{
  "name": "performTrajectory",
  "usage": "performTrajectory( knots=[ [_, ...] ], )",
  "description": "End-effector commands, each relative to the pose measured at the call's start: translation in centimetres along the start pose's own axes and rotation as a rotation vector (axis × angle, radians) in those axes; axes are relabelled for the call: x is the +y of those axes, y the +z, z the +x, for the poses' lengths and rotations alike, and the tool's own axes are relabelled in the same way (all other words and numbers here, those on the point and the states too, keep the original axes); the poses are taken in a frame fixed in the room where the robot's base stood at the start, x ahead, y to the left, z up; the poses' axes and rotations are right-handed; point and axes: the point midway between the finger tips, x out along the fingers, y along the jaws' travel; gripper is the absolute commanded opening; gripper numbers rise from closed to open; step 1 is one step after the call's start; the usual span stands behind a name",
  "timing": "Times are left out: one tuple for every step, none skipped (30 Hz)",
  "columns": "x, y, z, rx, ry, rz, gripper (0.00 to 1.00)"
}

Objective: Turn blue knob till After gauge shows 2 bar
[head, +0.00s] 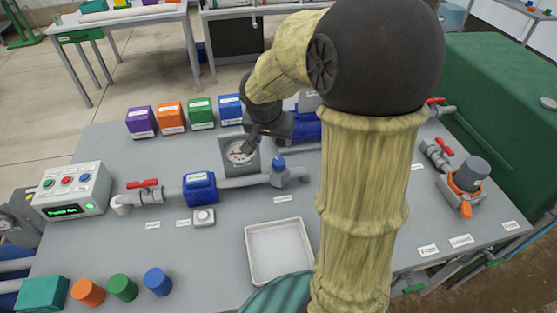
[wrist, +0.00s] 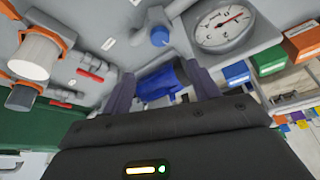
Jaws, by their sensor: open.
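The blue knob (head: 278,163) sits on top of a grey fitting in the pipe run, right of the gauge. It also shows in the wrist view (wrist: 160,36), beyond my fingertips. The round white gauge (head: 240,152) stands on a grey panel behind the pipe; its dial (wrist: 222,27) is large in the wrist view, with a red needle. I cannot read its value or name. My gripper (wrist: 160,72) is open and empty, its fingers apart from the knob. In the head view it hangs near the gauge, partly hidden by my arm.
A blue pipe body (head: 200,188) and a red-handled valve (head: 143,184) lie along the pipe at left. A white tray (head: 279,252) stands in front. Colored boxes (head: 170,116) line the back. An orange-and-grey pump (head: 465,182) stands at right.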

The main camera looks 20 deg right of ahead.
Motion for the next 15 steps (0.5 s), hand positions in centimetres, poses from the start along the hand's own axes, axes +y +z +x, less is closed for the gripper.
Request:
performTrajectory(
  knots=[
    [0.1,0.1,1.1,-0.005,0.001,-0.002,0.6],
    [0.0,0.1,1.6,-0.004,0.001,0.0,0.6],
    [0.1,0.1,2.4,-0.004,0.003,-0.001,0.6],
    [0.1,0.1,2.9,-0.005,0.002,0.0,0.6],
    [0.1,0.1,3.4,-0.004,0.002,-0.001,0.6],
    [0.1,0.2,4.1,-0.005,0.002,0.0,0.6],
    [0.1,0.1,4.7,-0.004,0.002,-0.001,0.6],
    [0.0,0.1,5.2,-0.004,0.001,-0.001,0.6],
    [0.1,0.2,5.9,-0.004,0.002,-0.001,0.6],
    [0.0,0.2,6.4,-0.004,0.001,-0.001,0.6],
    [0.0,0.2,7.0,-0.004,0.0,-0.001,0.6],
    [0.0,0.2,7.7,-0.004,0.001,-0.002,0.6],
    [0.0,0.1,8.2,-0.003,0.002,0.0,0.6],
    [0.1,0.1,8.8,-0.004,0.002,-0.001,0.6],
    [0.1,0.2,9.5,-0.004,0.001,0.0,0.6]
  ],
)
